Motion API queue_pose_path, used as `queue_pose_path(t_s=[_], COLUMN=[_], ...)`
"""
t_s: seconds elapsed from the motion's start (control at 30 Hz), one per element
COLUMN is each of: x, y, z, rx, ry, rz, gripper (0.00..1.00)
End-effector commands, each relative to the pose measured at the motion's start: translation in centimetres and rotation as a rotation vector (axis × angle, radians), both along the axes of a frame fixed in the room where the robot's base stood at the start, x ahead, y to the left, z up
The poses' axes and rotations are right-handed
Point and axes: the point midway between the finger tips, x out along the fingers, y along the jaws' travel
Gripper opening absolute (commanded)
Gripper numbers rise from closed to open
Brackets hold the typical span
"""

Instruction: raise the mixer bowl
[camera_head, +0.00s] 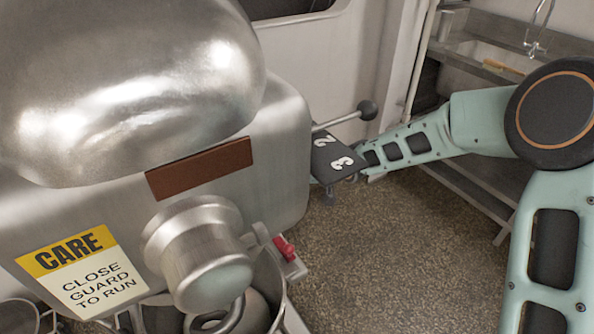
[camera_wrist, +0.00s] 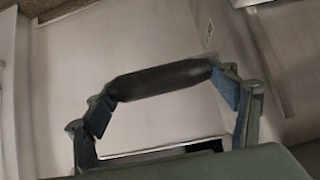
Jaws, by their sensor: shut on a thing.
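The large metal mixer (camera_head: 277,150) fills the left of the head view. Part of the mixer bowl (camera_head: 283,302) shows at the bottom, below the mixer head and behind the guard wires; most of it is hidden or cut off. My arm reaches in from the right to the mixer's far side. In the wrist view my gripper (camera_wrist: 163,82) is closed with a dark, rounded handle (camera_wrist: 150,81) held crosswise between its two fingertips. In the head view the fingertips and handle are largely hidden behind the black number plate.
A black plate (camera_head: 335,157) marked 2 and 3 juts from the mixer's side, close to my gripper. Above it is a rod with a dark ball knob (camera_head: 367,110). A red-tipped latch (camera_head: 285,248) is on the front. The speckled floor (camera_head: 400,260) is clear; a sink (camera_head: 485,62) stands behind.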

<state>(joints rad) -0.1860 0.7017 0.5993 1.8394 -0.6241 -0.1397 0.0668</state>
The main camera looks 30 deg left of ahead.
Motion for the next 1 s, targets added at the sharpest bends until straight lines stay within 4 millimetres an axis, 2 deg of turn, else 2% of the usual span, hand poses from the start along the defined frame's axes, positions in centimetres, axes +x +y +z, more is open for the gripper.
queue_pose_path(t_s=[0.03,0.1,0.53,0.57,0.6,0.7,1.0], x=[0.46,0.5,0.54,0.54,0.52,0.43,0.25], y=[0.3,0.39,0.46,0.46,0.44,0.38,0.27], z=[1.09,1.26,1.3,1.3,1.27,1.12,0.88], rx=[0.014,0.014,0.014,0.014,0.013,0.01,0.005], ry=[-0.009,-0.009,-0.01,-0.01,-0.009,-0.007,-0.004], rz=[-0.005,-0.005,-0.005,-0.005,-0.005,-0.004,-0.002], gripper=[0.35,0.35,0.35,0.8,0.85,0.96,0.96])
